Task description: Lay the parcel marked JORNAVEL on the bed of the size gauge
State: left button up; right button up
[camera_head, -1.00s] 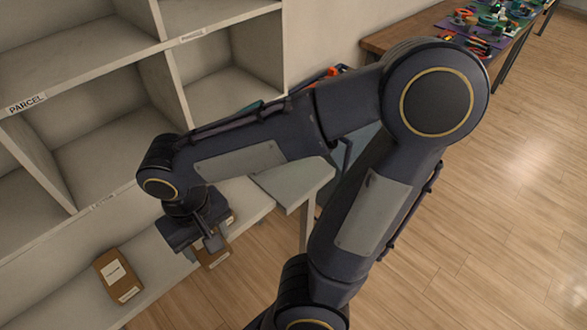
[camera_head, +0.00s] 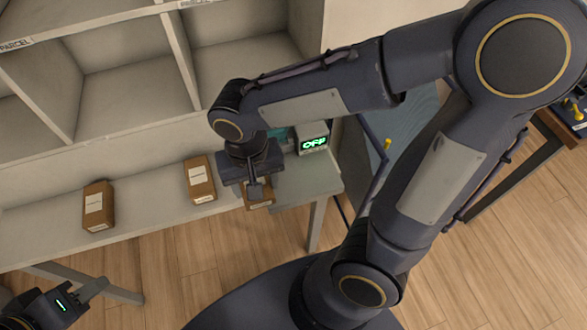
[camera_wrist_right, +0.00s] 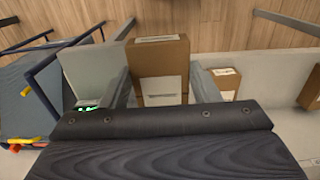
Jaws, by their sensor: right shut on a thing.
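My right gripper (camera_head: 257,188) is shut on a brown box parcel (camera_head: 259,203), over the front edge of the bench. In the right wrist view, the parcel (camera_wrist_right: 160,72) sits between the two fingers, with white labels too small to read.
Open pigeonholes (camera_head: 125,105) marked PARCEL rise behind the bench (camera_head: 145,215). A blue-framed cart (camera_head: 372,150) stands right of the bench. A work table (camera_head: 555,135) is at far right. Wooden floor (camera_head: 490,240) is clear in front.

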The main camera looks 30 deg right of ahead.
jog(key=w+d+f, duration=0.1)
jog(key=d+f, duration=0.1)
jog(key=d, duration=0.1)
jog(key=w+d+f, duration=0.2)
jog(key=d+f, duration=0.1)
jog(key=w+d+f, duration=0.1)
jog(key=d+f, duration=0.2)
jog(key=shift+w+d+p, duration=0.15)
jog(key=shift+w+p, duration=0.05)
jog(key=shift+p, duration=0.1)
jog(key=shift+w+d+f, duration=0.1)
jog(key=shift+f, duration=0.8)
jog(key=shift+w+d+f, duration=0.1)
jog(key=shift+f, duration=0.8)
jog(key=shift+f+b, duration=0.25)
jog(key=shift+b, duration=0.15)
jog(key=o, duration=1)
jog(key=shift+r, duration=0.1)
